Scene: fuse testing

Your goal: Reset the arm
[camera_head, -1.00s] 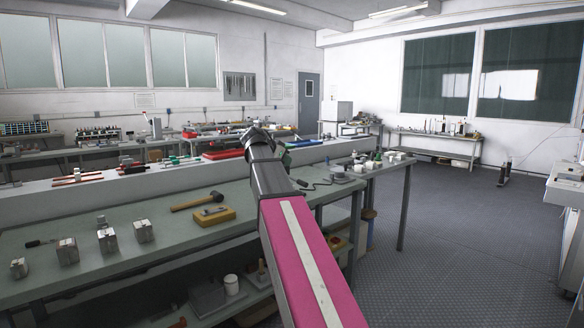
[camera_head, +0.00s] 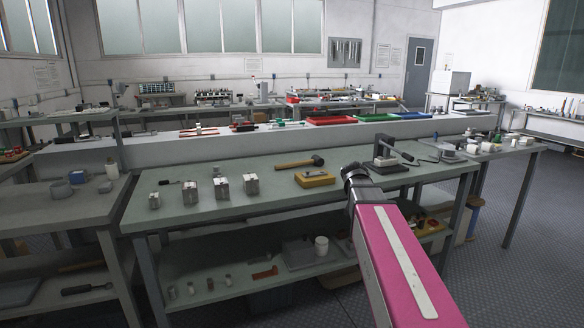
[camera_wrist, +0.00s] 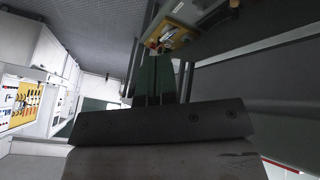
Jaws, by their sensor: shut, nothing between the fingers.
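My arm, pink with a pale stripe, reaches up from the lower right of the head view and ends in a dark joint in front of the workbench (camera_head: 235,212). My gripper's fingers cannot be made out in the head view. In the wrist view my gripper (camera_wrist: 158,60) shows as two dark green fingers, close together and shut, with nothing between them. Beyond the fingertips is a yellow object (camera_wrist: 178,32), apparently on a surface; I cannot tell whether the fingers are near it.
On the workbench are several small metal blocks, a hammer (camera_head: 300,162), a yellow block (camera_head: 315,178) and a dark press-like device (camera_head: 388,155). Another bench (camera_head: 60,215) stands at left. Open floor lies at right.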

